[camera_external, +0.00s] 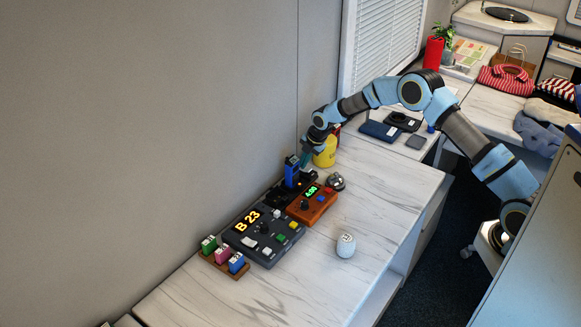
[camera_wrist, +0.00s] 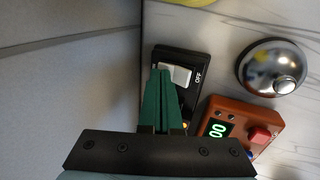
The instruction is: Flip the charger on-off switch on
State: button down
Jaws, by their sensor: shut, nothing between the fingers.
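The charger switch is a small black box (camera_wrist: 188,56) with a white rocker (camera_wrist: 180,74) and the word OFF printed along its right side. In the external view the black box (camera_external: 311,175) sits by the wall, mostly behind my arm's end. My gripper (camera_wrist: 163,72) has its green fingers shut together with nothing between them. The fingertips overlap the left part of the rocker in the wrist view; I cannot tell if they touch it. In the external view my gripper (camera_external: 305,161) points down over the switch. A blue device (camera_external: 291,170) stands upright in the charger beside it.
A silver bell (camera_wrist: 272,68) and an orange timer box (camera_wrist: 240,125) sit close to the right of the switch. A dark panel reading B 23 (camera_external: 265,238) lies in front. A yellow mug (camera_external: 325,156) stands behind. The counter's right side is mostly clear.

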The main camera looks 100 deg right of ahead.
jog(key=shift+s+a+f, duration=0.1)
jog(key=shift+s+a, duration=0.5)
jog(key=p+v, duration=0.3)
jog(key=v, duration=0.2)
jog(key=shift+d, duration=0.1)
jog(key=b+v, duration=0.3)
jog(key=v, duration=0.6)
jog(key=shift+b, duration=0.4)
